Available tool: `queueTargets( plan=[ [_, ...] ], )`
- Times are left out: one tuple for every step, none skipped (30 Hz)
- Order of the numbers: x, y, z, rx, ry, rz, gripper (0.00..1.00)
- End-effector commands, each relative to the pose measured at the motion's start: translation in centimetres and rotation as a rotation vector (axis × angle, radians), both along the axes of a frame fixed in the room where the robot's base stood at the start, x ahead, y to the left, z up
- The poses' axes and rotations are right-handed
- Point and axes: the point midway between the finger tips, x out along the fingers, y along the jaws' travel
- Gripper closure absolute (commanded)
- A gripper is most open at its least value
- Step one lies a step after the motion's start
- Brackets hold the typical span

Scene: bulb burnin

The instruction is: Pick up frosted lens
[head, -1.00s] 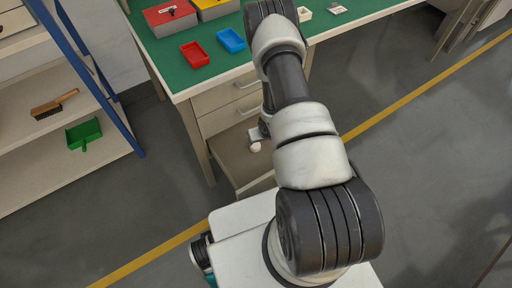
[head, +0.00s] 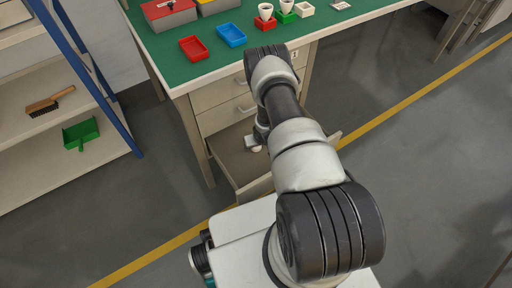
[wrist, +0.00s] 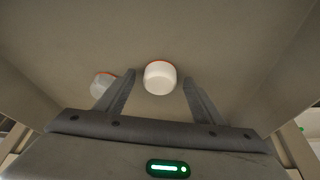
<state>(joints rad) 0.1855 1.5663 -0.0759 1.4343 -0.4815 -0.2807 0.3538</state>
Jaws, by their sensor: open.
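An opaque white, cup-shaped lens with an orange rim (wrist: 160,80) lies in the open drawer. It looks like the frosted one. A greyer, clearer-looking lens with an orange rim (wrist: 101,83) lies to its left, partly behind the left finger. My gripper (wrist: 159,76) is open, with its fingers on either side of the white lens in the picture and a gap at each side. I cannot tell how far above the drawer floor the fingertips are. In the head view, small pale shapes (head: 254,149) show in the drawer beside my arm, which hides most of the gripper.
The open drawer (head: 228,165) has walls close around my gripper. The green-topped bench (head: 185,67) above it holds a red tray (head: 194,48), a blue tray (head: 231,35) and white cups on coloured blocks (head: 265,13). A shelf (head: 60,165) stands at left; the floor at right is clear.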

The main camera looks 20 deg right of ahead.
Motion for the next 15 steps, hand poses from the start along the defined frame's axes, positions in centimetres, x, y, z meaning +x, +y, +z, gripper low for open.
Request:
queueTargets(
  plan=[
    [0.02, -0.01, -0.07, 0.0, 0.0, 0.0, 0.38],
    [0.03, -0.01, -0.04, 0.0, 0.0, 0.0, 0.38],
    [0.03, -0.01, -0.01, 0.0, 0.0, 0.0, 0.38],
    [0.02, -0.01, 0.0, 0.0, 0.0, 0.0, 0.38],
    [0.02, -0.01, 0.0, 0.0, 0.0, 0.0, 0.38],
    [0.02, -0.02, 0.01, 0.0, 0.0, 0.0, 0.4],
    [0.02, -0.02, 0.01, 0.0, 0.0, 0.0, 0.45],
    [0.03, -0.02, 0.01, 0.0, 0.0, 0.0, 0.5],
    [0.02, -0.02, 0.01, 0.0, 0.0, 0.0, 0.57],
    [0.03, -0.02, 0.01, 0.0, 0.0, 0.0, 0.62],
    [0.02, -0.02, 0.02, 0.0, 0.0, 0.0, 0.67],
    [0.02, -0.02, 0.02, 0.0, 0.0, 0.0, 0.73],
    [0.02, -0.02, 0.02, 0.0, 0.0, 0.0, 0.78],
    [0.02, -0.02, 0.02, 0.0, 0.0, 0.0, 0.81],
    [0.02, -0.02, 0.02, 0.0, 0.0, 0.0, 0.81]
  ],
)
